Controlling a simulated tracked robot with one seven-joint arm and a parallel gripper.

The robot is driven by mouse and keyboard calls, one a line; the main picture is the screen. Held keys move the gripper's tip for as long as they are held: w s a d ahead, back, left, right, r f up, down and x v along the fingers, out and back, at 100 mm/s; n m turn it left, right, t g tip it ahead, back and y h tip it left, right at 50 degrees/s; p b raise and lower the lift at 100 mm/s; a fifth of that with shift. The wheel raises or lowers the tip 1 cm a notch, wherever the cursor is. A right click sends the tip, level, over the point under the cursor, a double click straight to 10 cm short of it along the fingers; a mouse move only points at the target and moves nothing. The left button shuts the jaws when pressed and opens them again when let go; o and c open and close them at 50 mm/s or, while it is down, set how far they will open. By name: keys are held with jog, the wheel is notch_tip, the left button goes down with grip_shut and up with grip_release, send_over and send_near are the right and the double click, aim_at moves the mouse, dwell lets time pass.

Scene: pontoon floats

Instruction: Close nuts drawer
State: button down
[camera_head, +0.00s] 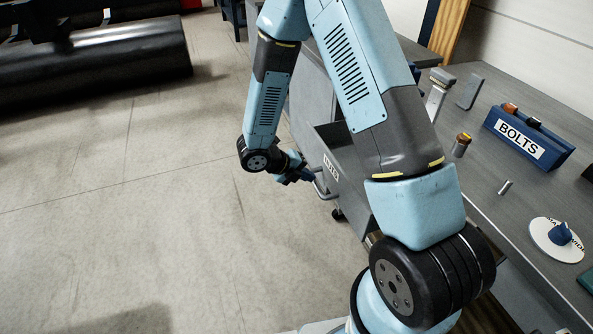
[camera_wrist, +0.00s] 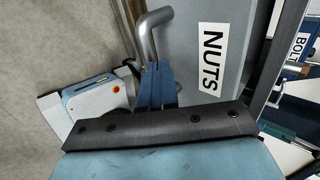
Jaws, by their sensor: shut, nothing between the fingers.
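The grey nuts drawer (camera_head: 350,190) sticks out from under the bench at the centre of the head view, standing open. Its front also fills the upper middle of the wrist view (camera_wrist: 190,60), with a white "NUTS" label (camera_wrist: 213,57). A bent grey metal handle (camera_wrist: 150,38) is fixed to the front; it shows small in the head view (camera_head: 324,191). My gripper (camera_wrist: 157,72) has its blue fingers together and empty, at the handle's lower part. In the head view my gripper (camera_head: 308,176) is beside the drawer front. I cannot tell whether the fingers touch the handle.
The grey bench top (camera_head: 490,185) runs along the right, with a blue "BOLTS" holder (camera_head: 528,138), a round white disc with a blue knob (camera_head: 557,236) and small parts. A large black cylinder (camera_head: 95,65) lies at upper left. The floor left of the drawer is clear.

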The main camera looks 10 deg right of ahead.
aim_at(328, 175)
jog(key=shift+w+d+f, duration=0.1)
jog(key=shift+w+d, duration=0.1)
jog(key=shift+d, duration=0.9)
jog(key=shift+w+d+f, duration=0.1)
jog(key=shift+w+d, duration=0.1)
jog(key=shift+d, duration=0.85)
jog(key=shift+d, duration=0.15)
